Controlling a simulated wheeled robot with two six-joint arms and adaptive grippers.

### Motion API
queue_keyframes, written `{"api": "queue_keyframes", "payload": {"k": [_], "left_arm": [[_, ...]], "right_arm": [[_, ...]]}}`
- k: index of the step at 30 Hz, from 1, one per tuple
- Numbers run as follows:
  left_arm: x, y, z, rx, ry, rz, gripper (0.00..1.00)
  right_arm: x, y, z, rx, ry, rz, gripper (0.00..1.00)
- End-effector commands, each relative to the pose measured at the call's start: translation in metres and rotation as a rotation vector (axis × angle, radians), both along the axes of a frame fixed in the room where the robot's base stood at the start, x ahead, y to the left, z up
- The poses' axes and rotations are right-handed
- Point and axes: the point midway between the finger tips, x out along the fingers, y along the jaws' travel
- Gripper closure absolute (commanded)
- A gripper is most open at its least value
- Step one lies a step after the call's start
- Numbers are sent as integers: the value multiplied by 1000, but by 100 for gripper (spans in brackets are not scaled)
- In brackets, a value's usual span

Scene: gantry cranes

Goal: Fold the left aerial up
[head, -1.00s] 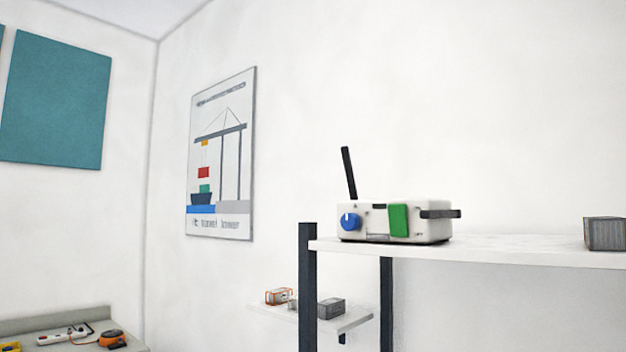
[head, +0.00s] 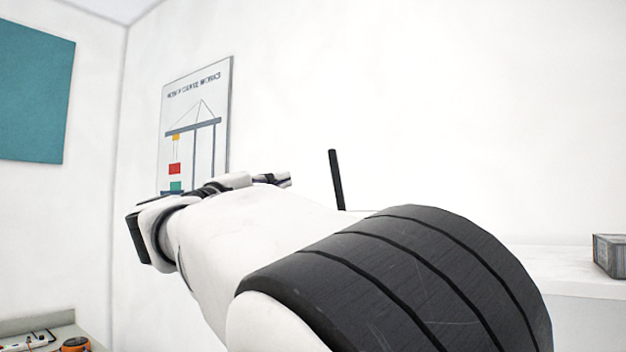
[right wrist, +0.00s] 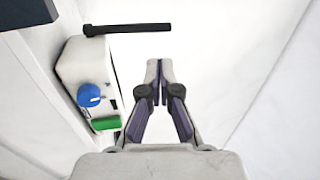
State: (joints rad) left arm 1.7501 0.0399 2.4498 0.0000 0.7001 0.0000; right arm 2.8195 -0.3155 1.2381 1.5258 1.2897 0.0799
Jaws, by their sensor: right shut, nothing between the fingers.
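The left aerial (head: 336,180) is a thin black rod standing nearly upright, leaning slightly left, in the head view. In the right wrist view it (right wrist: 128,28) runs across the top from one end of the white box (right wrist: 75,66). The box has a blue knob (right wrist: 89,95) and a green panel (right wrist: 105,124). My right gripper (right wrist: 159,72) is shut and empty, beside the box and apart from the aerial. In the head view the right gripper (head: 272,180) is left of the aerial, and my arm hides most of the box. The other aerial is hidden. My left gripper is not in view.
The white shelf (head: 560,265) shows right of my arm, with a grey crate (head: 609,254) at its right end. A crane poster (head: 197,120) hangs on the wall behind. A bench with small items (head: 75,344) is at the lower left. The space above the shelf is clear.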

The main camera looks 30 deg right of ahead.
Motion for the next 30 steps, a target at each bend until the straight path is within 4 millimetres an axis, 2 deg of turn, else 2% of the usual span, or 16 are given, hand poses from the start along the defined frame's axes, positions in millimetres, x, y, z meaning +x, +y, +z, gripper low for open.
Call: {"api": "queue_keyframes", "payload": {"k": [2, 5, 21, 25, 30], "left_arm": [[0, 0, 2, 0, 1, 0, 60], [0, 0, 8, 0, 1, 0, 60], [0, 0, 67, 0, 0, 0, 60], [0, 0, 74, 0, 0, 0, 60], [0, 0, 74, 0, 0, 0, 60]], "right_arm": [[-6, 0, 9, 17, -25, -2, 100], [-2, -9, 12, 19, -23, -2, 100], [39, -105, 49, 17, -16, -1, 100], [44, -117, 51, 15, -18, 0, 100], [46, -122, 50, 14, -19, 0, 100]]}}
